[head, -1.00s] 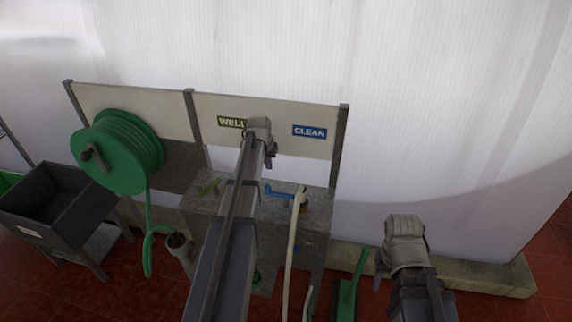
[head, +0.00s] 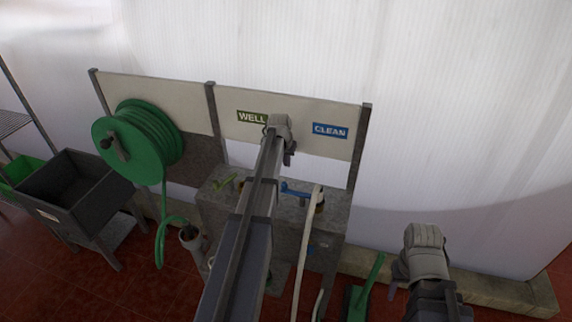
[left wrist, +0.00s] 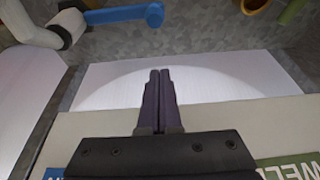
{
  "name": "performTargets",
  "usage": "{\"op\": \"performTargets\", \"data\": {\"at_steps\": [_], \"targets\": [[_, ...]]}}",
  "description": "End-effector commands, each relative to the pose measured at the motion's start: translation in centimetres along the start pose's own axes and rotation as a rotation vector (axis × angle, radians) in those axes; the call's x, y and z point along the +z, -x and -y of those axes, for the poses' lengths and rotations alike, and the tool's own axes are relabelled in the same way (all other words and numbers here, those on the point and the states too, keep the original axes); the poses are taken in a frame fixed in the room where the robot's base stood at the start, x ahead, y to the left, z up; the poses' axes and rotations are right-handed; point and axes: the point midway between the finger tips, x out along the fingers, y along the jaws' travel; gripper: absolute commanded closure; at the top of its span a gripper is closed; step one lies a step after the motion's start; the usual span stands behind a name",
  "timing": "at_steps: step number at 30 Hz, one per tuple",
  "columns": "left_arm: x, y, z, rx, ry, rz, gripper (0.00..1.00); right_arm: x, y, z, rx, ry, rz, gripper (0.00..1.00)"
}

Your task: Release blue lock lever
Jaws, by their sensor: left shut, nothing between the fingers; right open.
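The blue lever (head: 296,191) lies roughly level on top of a grey metal box, below the blue CLEAN sign (head: 330,130). It also shows at the upper left of the left wrist view (left wrist: 122,15), beside a white pipe elbow (left wrist: 70,25). My left gripper (head: 289,158) is above and behind the lever, in front of the panel. Its two dark fingers (left wrist: 160,75) are shut together with nothing between them, apart from the lever. My right gripper (head: 394,288) is low at the right, open and away from the box; its fingers are barely visible.
A green lever (head: 223,182) sits left of the blue one, under the WELL sign (head: 252,117). A white hose (head: 304,255) hangs down the front of the grey box (head: 329,222). A green hose reel (head: 137,148) and dark sink (head: 75,185) stand left. A green brush (head: 362,296) is near my right arm.

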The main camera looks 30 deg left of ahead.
Motion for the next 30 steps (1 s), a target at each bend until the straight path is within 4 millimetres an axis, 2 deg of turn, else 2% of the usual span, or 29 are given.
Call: {"op": "performTargets", "data": {"at_steps": [1, 14, 15, 16, 21, 30], "targets": [[0.1, -1.5, 0.0, 0.0, 0.0, 0.0, 1.0, -0.1, -1.4, 0.1, 0.0, 0.0, 0.0, 0.5], [0.1, -7.8, 0.0, 0.0, 0.0, 0.0, 1.0, -0.4, -7.4, 0.7, 0.0, -0.003, 0.0, 0.5], [1.3, -6.5, -0.1, 0.0, 0.0, 0.0, 1.0, -0.4, -6.5, 0.6, 0.0, -0.003, 0.0, 0.5], [1.9, -6.1, -0.1, 0.0, 0.001, 0.0, 1.0, -0.4, -6.4, 0.6, 0.0, -0.003, 0.0, 0.5], [3.6, -5.5, 0.0, 0.0, 0.0, 0.0, 1.0, -0.4, -6.4, 0.6, 0.0, -0.002, 0.0, 0.5], [3.8, -5.5, 0.0, 0.0, 0.0, 0.0, 1.0, -0.4, -6.4, 0.6, 0.0, -0.002, 0.0, 0.5]]}}
